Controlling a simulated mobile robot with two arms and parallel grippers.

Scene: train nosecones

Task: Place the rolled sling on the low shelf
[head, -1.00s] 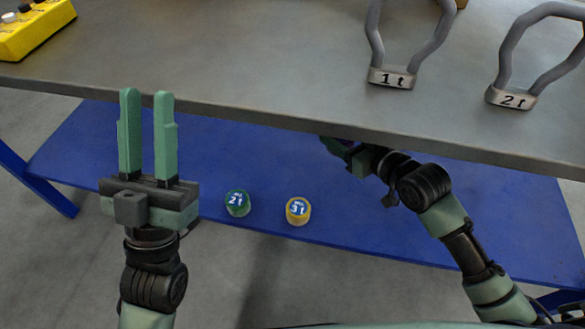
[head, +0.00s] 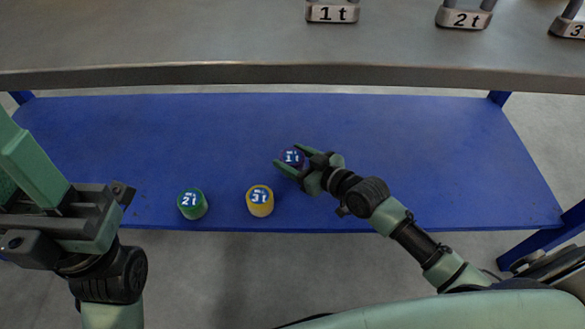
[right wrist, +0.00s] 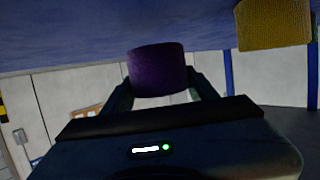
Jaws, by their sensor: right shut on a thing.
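The rolled sling is a small purple roll with a "1 t" label (head: 292,158). My right gripper (head: 296,160) is shut on it over the blue low shelf (head: 400,140). In the right wrist view the purple roll (right wrist: 157,70) sits between the fingers, close to the shelf surface (right wrist: 70,35); I cannot tell whether it touches. A green "2 t" roll (head: 192,203) and a yellow "3 t" roll (head: 260,200) stand upright near the shelf's front edge. My left gripper (head: 18,165) is open and empty at the left edge, its tips partly cut off.
The grey tabletop (head: 200,50) overhangs the shelf's back, with its front edge above. The shelf is bare at the right and left. Blue frame legs (head: 545,240) flank it.

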